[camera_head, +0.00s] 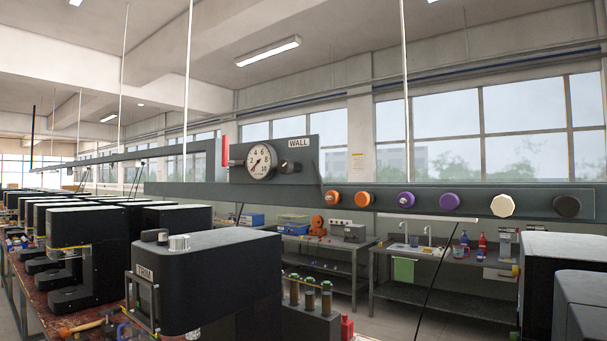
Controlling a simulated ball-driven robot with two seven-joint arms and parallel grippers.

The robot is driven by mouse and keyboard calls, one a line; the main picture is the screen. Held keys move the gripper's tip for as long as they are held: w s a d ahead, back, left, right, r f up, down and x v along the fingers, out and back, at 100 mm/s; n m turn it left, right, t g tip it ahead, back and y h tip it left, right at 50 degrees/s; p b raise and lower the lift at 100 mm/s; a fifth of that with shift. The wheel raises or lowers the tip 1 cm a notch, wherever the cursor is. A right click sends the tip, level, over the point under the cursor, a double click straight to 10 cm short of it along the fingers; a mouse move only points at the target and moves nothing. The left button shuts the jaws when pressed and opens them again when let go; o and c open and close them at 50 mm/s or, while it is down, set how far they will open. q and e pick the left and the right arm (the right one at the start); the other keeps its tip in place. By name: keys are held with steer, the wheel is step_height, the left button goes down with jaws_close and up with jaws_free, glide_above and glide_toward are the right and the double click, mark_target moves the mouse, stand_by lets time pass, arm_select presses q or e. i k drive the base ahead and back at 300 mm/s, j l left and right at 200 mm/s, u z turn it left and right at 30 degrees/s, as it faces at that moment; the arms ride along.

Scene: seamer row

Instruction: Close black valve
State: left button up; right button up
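A black round knob (567,206), which looks like the black valve, sits at the right end of a long grey hanging rail (280,191). To its left on the rail are a cream faceted knob (502,206), two purple knobs (406,200) and two orange knobs (334,198). Another dark knob (290,167) sits beside a round gauge (261,162), under a plate marked WALL (299,142). I cannot tell from this view whether any valve is open or closed. Neither of my grippers shows.
A black machine marked TRIM (205,270) stands below the rail at front left, with rows of similar machines behind. Dark machines (560,262) stand below the rail's right end. A sink bench (440,262) is along the back wall. Thin rods hang from the ceiling.

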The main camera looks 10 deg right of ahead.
mark_target(568, 207)
steer(key=z, duration=1.5)
steer(key=u, duration=0.25)
